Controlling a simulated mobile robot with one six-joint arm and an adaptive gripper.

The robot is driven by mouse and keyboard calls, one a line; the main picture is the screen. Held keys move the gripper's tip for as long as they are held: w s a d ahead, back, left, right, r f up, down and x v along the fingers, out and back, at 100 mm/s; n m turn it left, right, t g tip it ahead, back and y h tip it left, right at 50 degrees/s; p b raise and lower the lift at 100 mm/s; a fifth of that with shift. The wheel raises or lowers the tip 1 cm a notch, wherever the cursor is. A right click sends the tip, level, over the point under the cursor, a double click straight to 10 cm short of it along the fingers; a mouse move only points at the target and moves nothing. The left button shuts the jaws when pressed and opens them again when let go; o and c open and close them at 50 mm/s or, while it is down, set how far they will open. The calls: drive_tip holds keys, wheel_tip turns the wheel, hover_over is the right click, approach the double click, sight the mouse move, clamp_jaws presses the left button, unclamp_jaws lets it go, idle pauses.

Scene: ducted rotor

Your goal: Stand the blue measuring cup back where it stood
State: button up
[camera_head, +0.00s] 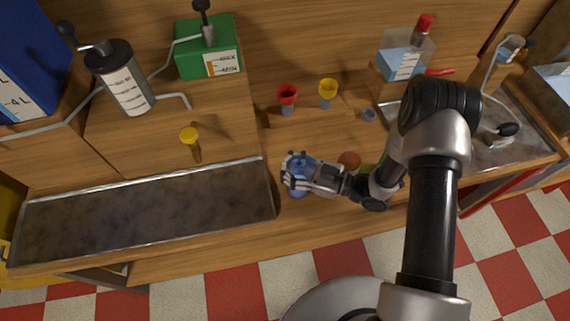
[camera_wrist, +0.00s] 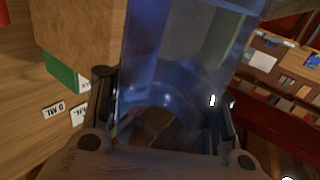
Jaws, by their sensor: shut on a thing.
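The blue measuring cup (camera_head: 294,187) is see-through and sits between the fingers of my gripper (camera_head: 301,175), over the wooden counter just right of the dark tray. In the wrist view the clear blue cup (camera_wrist: 180,45) fills the middle, with one finger of my gripper (camera_wrist: 165,110) on each side of it. My gripper is shut on the cup. The fingers hide part of the cup in the head view. I cannot tell whether its base touches the counter.
A dark tray (camera_head: 150,209) lies to the left. The counter between the cups and my gripper is clear.

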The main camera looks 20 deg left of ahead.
drive_tip(key=shift+f+b, duration=0.5)
drive_tip(key=shift+f, duration=0.1)
drive_tip(key=o, duration=1.7)
drive_tip(key=shift+r, duration=0.1)
wheel_tip(320, 180, up, 10)
drive_tip(key=shift+f, duration=0.1)
drive_tip(key=shift+d, duration=0.15)
